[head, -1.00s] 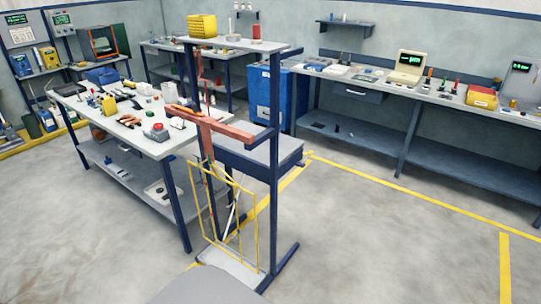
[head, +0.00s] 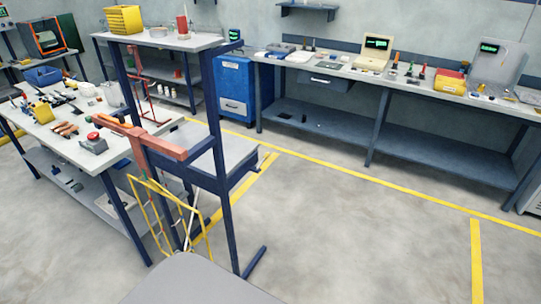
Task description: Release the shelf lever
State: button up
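A dark blue stand (head: 222,190) is left of centre in the head view. Its grey middle shelf (head: 203,133) has a dark blue edge with a small part jutting out at its right end (head: 264,157); this may be the shelf lever, but it is too small to tell. A salmon-coloured bar (head: 165,146) crosses the stand's front, with a yellow wire rack (head: 157,190) below it. My gripper is not in view.
A workbench (head: 112,153) with tools and a red button box (head: 94,143) stands close on the left. A long bench (head: 385,83) lines the back wall. Open floor (head: 360,230) lies to the right.

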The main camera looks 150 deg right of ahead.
aim_at(265, 157)
jog(key=k, duration=0.9)
jog(key=z, duration=2.55)
jog(key=k, duration=0.85)
jog(key=u, duration=0.1)
